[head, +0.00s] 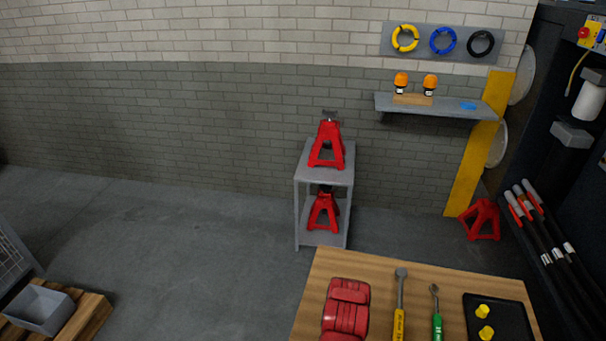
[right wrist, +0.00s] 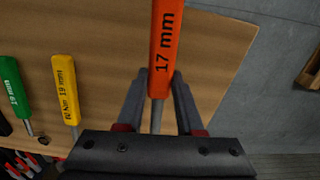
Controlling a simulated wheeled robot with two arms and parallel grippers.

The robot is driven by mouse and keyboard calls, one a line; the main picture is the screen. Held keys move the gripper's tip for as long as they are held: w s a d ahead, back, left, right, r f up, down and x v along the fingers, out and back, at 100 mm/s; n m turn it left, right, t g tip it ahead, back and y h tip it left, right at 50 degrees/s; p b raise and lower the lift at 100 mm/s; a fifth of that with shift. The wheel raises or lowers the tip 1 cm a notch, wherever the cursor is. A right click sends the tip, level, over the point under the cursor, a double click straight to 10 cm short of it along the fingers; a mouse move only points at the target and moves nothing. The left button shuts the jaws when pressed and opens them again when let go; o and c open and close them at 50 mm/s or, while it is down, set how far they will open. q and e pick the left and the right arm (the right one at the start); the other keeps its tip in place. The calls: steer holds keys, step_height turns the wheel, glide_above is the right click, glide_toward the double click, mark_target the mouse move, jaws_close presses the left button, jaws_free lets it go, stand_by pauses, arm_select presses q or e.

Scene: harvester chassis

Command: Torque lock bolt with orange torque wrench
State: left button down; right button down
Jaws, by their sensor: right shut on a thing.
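The orange torque wrench (right wrist: 166,45), its handle marked "17 mm", shows in the right wrist view. My right gripper (right wrist: 158,86) is shut on it, with a finger on each side near where the orange handle meets the grey shaft. The wrench overlaps the wooden table top (right wrist: 110,65) in this view; I cannot tell its height above it. The wrench's head is hidden behind the gripper body. Neither gripper shows in the head view. I cannot make out the lock bolt in either view.
On the wooden table (head: 325,265) lie a red roll (head: 346,310), a yellow wrench (head: 399,310), a green wrench (head: 437,320) and a black tray (head: 505,310) with yellow pieces. Behind stands a grey rack (head: 298,215) with red jack stands (head: 328,145). Floor on the left is mostly clear.

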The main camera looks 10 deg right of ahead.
steer(key=w+a+r+n+b, duration=0.3)
steer(key=w+r+n+b, duration=0.15)
steer(key=w+r, duration=1.2)
steer(key=d+r+m+b, duration=0.1)
steer(key=d+r+b, duration=0.1)
steer(key=d+r, duration=0.2)
steer(key=shift+s+d+r, duration=0.2)
steer(key=shift+d, duration=0.25)
